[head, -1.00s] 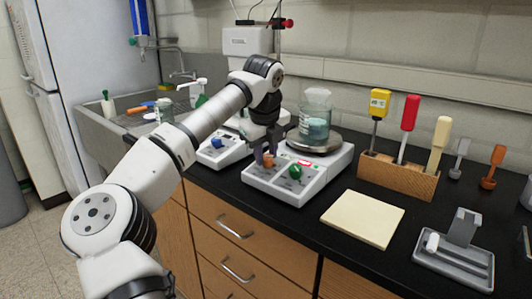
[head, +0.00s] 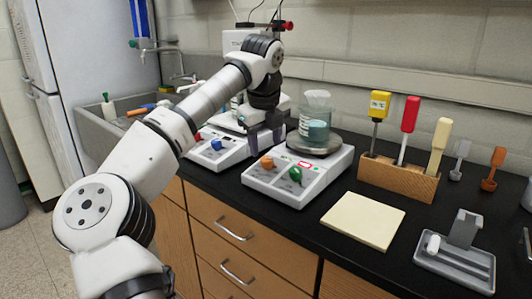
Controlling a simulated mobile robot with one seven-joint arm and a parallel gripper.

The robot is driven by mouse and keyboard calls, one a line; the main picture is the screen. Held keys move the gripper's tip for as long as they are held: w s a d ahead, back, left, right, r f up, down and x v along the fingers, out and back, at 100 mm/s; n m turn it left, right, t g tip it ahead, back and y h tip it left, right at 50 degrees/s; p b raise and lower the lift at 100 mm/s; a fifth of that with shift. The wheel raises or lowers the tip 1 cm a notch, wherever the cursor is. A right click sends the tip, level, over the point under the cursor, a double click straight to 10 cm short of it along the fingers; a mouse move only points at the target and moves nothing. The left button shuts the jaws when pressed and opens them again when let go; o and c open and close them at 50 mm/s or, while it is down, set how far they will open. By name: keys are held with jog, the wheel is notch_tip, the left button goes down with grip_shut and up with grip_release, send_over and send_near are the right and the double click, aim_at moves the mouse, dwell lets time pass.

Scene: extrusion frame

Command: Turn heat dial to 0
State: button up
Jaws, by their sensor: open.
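A white hot plate (head: 322,181) stands on the black counter with an orange dial (head: 267,163) and a green dial (head: 295,174) on its sloped front panel. A small red display (head: 305,164) is lit above the green dial. I cannot read the dial markings, nor tell which dial is heat. A beaker (head: 316,119) with bluish liquid sits on its round plate. My gripper (head: 264,141) is open and empty, above and behind the orange dial, apart from it. Both dials are in plain view.
A second white unit with a blue dial (head: 216,144) stands to the left, close to my gripper. A wooden rack (head: 398,178) with several handled tools is at right. A cream pad (head: 362,218) and a grey holder (head: 455,262) lie on the counter.

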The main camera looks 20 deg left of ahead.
jog(key=v, duration=0.9)
jog(key=shift+r, duration=0.2)
jog(key=shift+s, duration=0.1)
